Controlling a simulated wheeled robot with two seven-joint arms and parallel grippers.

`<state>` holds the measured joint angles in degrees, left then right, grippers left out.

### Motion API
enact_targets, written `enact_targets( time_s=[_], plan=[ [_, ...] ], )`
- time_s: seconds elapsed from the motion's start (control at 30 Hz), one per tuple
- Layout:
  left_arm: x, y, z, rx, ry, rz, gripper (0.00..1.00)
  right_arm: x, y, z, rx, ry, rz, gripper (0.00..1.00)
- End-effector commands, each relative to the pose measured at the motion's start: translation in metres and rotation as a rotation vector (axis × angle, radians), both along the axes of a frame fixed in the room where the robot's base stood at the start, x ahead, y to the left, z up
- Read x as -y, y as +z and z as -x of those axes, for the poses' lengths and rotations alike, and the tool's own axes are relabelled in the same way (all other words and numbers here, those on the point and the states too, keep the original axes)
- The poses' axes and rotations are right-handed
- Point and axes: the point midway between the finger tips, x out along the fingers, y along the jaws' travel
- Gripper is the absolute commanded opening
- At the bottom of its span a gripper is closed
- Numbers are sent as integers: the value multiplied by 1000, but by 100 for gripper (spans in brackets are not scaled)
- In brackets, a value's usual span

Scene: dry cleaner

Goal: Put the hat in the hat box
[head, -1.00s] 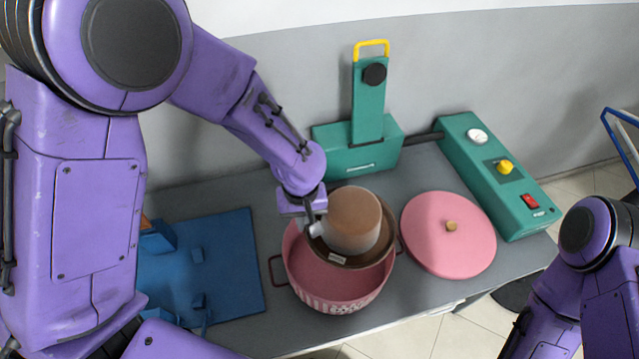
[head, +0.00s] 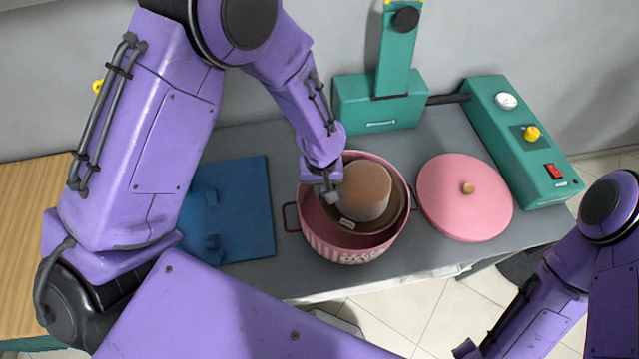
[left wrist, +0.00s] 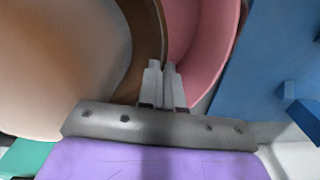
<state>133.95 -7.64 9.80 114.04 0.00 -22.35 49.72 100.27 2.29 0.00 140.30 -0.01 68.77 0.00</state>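The brown hat (head: 362,190) is crown up within the mouth of the round pink hat box (head: 322,232), toward its right and back side. The box has a striped wall and side handles. My left gripper (head: 331,195) is over the box's left part at the hat's brim. In the left wrist view its fingers (left wrist: 165,82) are close together at the brown brim (left wrist: 148,60), shut on its edge, with the pink box wall (left wrist: 212,40) beside them. Whether the hat touches the box floor is hidden. My right gripper (head: 466,350) barely shows at the bottom edge.
The pink lid (head: 464,196) with a knob lies right of the box. A green press-like machine (head: 380,103) stands behind, and a green control unit (head: 520,140) is at the right. A blue mat (head: 245,215) with blue pieces lies left.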

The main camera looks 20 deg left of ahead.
Motion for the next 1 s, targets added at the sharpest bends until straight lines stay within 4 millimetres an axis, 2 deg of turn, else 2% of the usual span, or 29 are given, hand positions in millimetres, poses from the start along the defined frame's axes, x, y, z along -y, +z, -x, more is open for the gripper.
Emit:
enact_targets(
  time_s=[0.1, 0.6, 0.8, 1.0],
  plan=[
    [0, -17, 1, 0, 0, 0, 0, 0, -11, 1, -1, 0, 0, 43],
    [0, -75, 0, 0, 1, 0, 0, 0, -43, 1, -1, 0, 0, 43],
    [0, -86, 1, 0, -1, 0, 0, 0, -49, 1, -1, 0, 0, 43],
    [0, -87, 0, 0, 0, 1, 0, 0, -49, 1, -1, 0, 0, 43]
  ],
)
